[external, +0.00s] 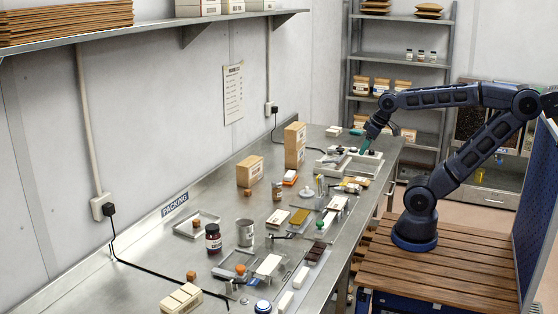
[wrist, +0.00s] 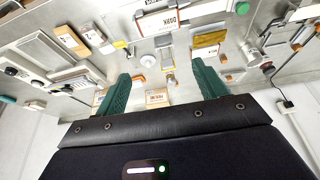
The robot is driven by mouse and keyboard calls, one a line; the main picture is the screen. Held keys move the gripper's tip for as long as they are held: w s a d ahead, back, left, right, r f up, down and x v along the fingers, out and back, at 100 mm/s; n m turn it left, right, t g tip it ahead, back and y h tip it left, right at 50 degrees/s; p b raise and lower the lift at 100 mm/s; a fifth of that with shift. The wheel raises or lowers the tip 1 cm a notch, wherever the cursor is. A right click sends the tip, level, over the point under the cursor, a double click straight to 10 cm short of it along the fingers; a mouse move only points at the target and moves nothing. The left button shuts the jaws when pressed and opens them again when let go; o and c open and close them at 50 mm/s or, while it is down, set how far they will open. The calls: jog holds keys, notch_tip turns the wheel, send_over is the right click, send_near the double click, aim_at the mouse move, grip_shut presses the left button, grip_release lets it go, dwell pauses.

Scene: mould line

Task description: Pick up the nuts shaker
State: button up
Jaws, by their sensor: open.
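No label reading nuts is legible, so I cannot tell for sure which thing is the nuts shaker. In the external view a small labelled jar (external: 277,191) stands mid-bench, and a larger dark jar with a pale label (external: 213,238) stands nearer the camera. My gripper (external: 366,145) is over the far part of the bench, well beyond both jars. In the wrist view my gripper (wrist: 161,68) shows two green fingers spread apart with nothing held between them. A small pale cylinder-like thing (wrist: 168,61) appears in the gap, apart from the fingers; I cannot tell what it is.
The steel bench (external: 140,268) is crowded with trays, boxes and tools. A metal can (external: 245,233) stands beside the dark jar. Cardboard boxes (external: 250,171) stand along the wall side. A white box marked DARK (wrist: 160,20) shows in the wrist view. The near left bench is fairly clear.

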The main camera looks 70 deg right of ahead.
jog(key=w+m+g, duration=0.1)
jog(key=w+m, duration=0.3)
jog(key=w, duration=0.5)
jog(key=m+g, duration=0.4)
jog(key=m, duration=0.8)
send_over(277, 188)
jog(key=d, duration=0.2)
notch_tip(277, 188, down, 16)
jog(key=shift+d+r, duration=0.1)
jog(key=shift+w+f, duration=0.35)
jog(key=shift+f, duration=0.15)
notch_tip(277, 188, down, 10)
jog(key=shift+w+f, duration=0.15)
jog(key=shift+f, duration=0.1)
jog(key=c, duration=1.1)
